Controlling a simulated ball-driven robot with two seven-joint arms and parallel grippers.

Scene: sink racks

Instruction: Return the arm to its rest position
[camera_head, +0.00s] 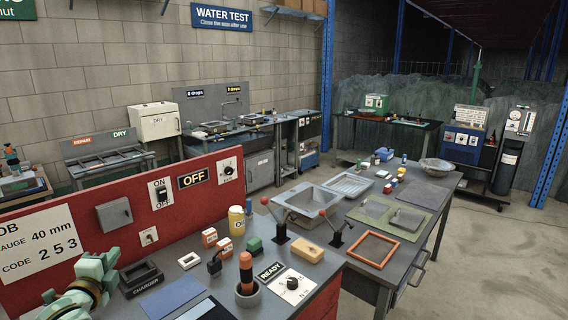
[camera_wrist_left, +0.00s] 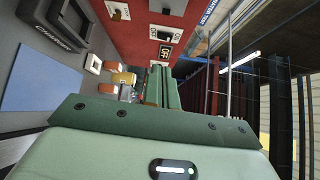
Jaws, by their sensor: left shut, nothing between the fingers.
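My left arm, pale green with dark joints, comes in at the lower left corner of the head view. Its left gripper (camera_head: 108,262) is above the left end of the grey bench, in front of the red panel. In the left wrist view the two green fingers (camera_wrist_left: 162,88) lie together, shut with nothing between them. My right gripper is in neither view.
The charger (camera_head: 140,277) stands close to my left gripper. The red panel (camera_head: 85,213) rises behind it. A blue mat (camera_head: 171,296), an orange-handled tool in a cup (camera_head: 246,262) and a yellow jar (camera_head: 236,221) stand further right.

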